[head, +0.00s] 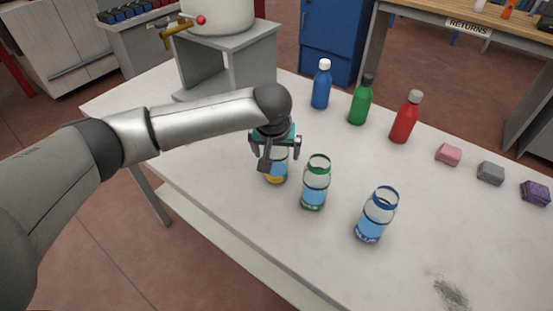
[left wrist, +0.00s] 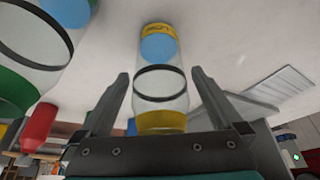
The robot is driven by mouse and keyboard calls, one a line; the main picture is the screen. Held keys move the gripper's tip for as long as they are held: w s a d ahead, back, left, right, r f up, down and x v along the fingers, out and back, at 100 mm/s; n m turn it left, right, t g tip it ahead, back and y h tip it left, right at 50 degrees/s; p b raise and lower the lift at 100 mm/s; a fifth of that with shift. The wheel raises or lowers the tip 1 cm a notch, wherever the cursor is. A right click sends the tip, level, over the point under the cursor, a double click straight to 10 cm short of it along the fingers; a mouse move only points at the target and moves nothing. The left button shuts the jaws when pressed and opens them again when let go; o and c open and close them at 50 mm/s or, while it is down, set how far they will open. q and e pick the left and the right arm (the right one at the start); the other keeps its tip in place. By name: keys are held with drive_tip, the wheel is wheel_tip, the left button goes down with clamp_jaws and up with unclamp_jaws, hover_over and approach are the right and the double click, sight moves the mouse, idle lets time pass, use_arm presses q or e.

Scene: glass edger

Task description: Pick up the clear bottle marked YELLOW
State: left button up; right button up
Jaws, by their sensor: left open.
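The clear bottle with yellow bands (head: 277,176) stands upright on the table, left of two similar clear bottles. My left gripper (head: 272,155) is above and around its upper part in the head view, hiding its top. In the left wrist view the yellow-banded bottle (left wrist: 160,80) lies between the two open fingers (left wrist: 160,95), with a gap on each side. Its yellow label (left wrist: 158,29) shows there, with lettering too small to read surely. My right gripper is in neither view.
A green-banded clear bottle (head: 315,182) stands close to the right, and a blue-banded one (head: 377,214) further right. Blue (head: 321,85), green (head: 360,100) and red (head: 405,117) bottles stand behind. Pink (head: 448,154), grey (head: 491,172) and purple (head: 535,192) blocks lie at right. A grey stand (head: 228,62) is behind.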

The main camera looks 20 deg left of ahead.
use_arm(q)
drive_tip(key=shift+w+f, duration=0.1)
drive_tip(key=shift+f, duration=0.15)
drive_tip(key=shift+c, duration=0.2)
drive_tip(key=c, duration=1.4)
